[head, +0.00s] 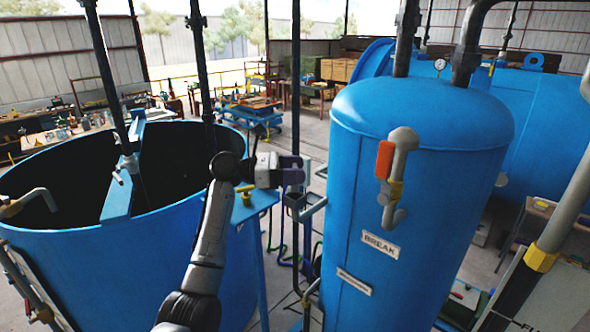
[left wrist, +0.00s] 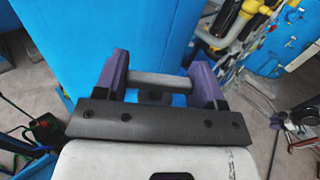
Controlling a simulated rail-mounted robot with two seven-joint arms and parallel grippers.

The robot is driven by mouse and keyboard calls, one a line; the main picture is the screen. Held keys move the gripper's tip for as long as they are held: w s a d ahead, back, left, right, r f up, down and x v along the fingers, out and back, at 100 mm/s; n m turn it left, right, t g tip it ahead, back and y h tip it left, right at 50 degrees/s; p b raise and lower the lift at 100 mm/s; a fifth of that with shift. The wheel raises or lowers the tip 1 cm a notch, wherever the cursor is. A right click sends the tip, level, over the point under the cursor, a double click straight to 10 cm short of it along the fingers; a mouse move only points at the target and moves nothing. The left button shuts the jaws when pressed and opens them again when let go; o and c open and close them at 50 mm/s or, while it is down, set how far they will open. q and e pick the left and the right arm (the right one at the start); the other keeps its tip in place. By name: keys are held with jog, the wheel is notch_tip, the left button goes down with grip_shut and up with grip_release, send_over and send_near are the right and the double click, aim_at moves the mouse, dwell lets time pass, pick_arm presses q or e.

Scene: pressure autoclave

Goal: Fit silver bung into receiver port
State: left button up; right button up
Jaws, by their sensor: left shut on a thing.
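My left gripper (head: 293,170) is in front of the narrow gap between the open blue tank and the tall blue vessel. In the left wrist view its purple fingers (left wrist: 160,82) are shut on a grey, bar-like piece, which looks like the silver bung (left wrist: 150,79). It lies crosswise between the fingers, and its ends are hidden by them. The tall blue vessel (head: 415,165) stands right of the gripper and may be the receiver. I cannot make out an open port on it. My right gripper is not in view.
The open blue tank (head: 60,265) stands at the left. A narrow blue stand (head: 262,198) with a small yellow fitting (head: 245,192) is beside my left wrist. An orange-handled valve (head: 385,160) sticks out from the tall vessel. Dark upright pipes rise near the gripper.

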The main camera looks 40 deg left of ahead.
aim_at(294, 190)
pick_arm(q)
jog(key=shift+f, duration=0.85)
jog(key=shift+f+b, duration=0.4)
jog(key=shift+f, duration=0.8)
jog(key=o, duration=1)
jog(key=b+v, duration=0.5)
jog(key=v, duration=0.8)
jog(key=shift+s+a+b, duration=0.3)
